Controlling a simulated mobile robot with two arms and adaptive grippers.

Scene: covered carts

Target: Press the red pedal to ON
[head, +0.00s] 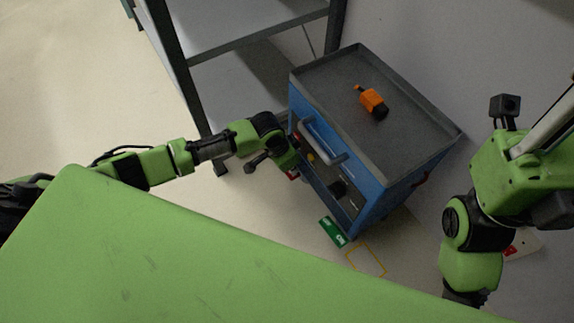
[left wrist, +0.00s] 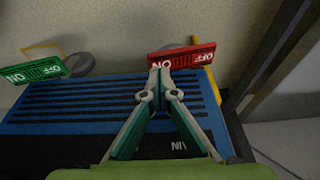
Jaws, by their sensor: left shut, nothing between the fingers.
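The red pedal (left wrist: 190,56) shows in the left wrist view with ON at its left end and OFF at its right end. In the head view only a small red part (head: 292,175) shows beside my left gripper (head: 294,163). In the left wrist view my left gripper (left wrist: 160,74) is shut and empty. Its tips overlap the lower edge of the pedal's ON end; I cannot tell if they touch. A green pedal (left wrist: 34,70), also marked ON and OFF, lies to the left and shows in the head view (head: 333,232). My right gripper is out of view.
The blue cart (head: 374,197) has a grey tray top (head: 330,75) carrying an orange tool (head: 372,100). A grey shelf rack (head: 240,35) stands behind it on the left. A yellow outline (head: 366,260) marks the floor near the green pedal.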

